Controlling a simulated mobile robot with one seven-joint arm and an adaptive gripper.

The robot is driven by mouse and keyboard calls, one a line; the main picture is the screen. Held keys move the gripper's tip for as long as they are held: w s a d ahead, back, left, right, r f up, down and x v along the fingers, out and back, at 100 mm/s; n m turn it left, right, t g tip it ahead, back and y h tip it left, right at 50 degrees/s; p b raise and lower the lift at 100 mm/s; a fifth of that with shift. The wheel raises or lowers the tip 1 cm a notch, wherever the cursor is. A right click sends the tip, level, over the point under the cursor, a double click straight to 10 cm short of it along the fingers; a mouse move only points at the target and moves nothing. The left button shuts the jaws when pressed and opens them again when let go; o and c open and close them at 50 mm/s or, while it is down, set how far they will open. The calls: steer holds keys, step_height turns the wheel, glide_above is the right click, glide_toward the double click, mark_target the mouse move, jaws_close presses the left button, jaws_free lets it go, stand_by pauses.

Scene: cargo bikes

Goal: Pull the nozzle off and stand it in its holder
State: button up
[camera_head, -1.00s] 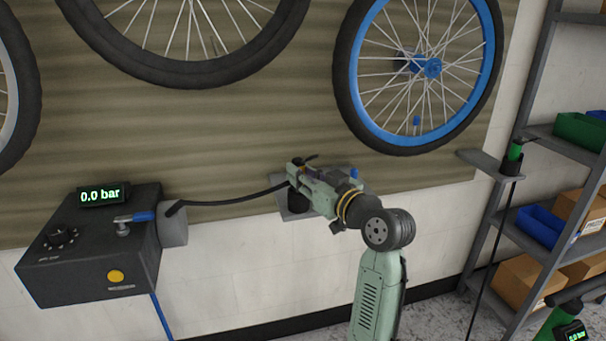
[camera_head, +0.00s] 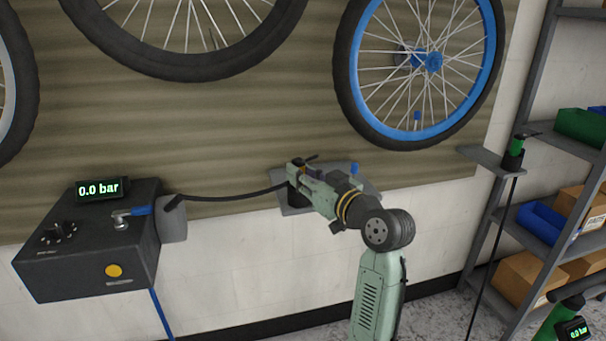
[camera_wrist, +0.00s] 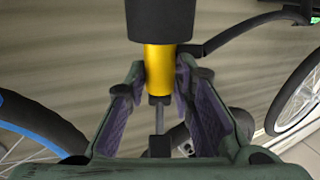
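In the wrist view, the nozzle has a black cylindrical body (camera_wrist: 160,18) and a gold collar (camera_wrist: 160,68). My gripper (camera_wrist: 162,78) has its purple-padded fingers on both sides of the collar and appears closed on it. A black hose (camera_wrist: 235,33) runs off from the nozzle to the upper right. In the head view, my gripper (camera_head: 300,172) is over a small grey wall shelf (camera_head: 287,208), and the hose (camera_head: 230,198) reaches it from the left. A dark part under the gripper is mostly hidden, so I cannot tell whether it is the holder.
A black pump box (camera_head: 85,250) with a 0.0 bar display (camera_head: 103,190) is at the left. A blue-rimmed wheel (camera_head: 495,55) hangs above right. A small blue part (camera_head: 354,168) shows beside the gripper. A rack (camera_head: 490,245) with bins stands at the right.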

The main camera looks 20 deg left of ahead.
steer(key=o, duration=0.5)
steer(key=shift+o, duration=0.6)
steer(key=v, duration=1)
steer(key=shift+b, duration=0.35)
steer(key=shift+d, duration=0.1)
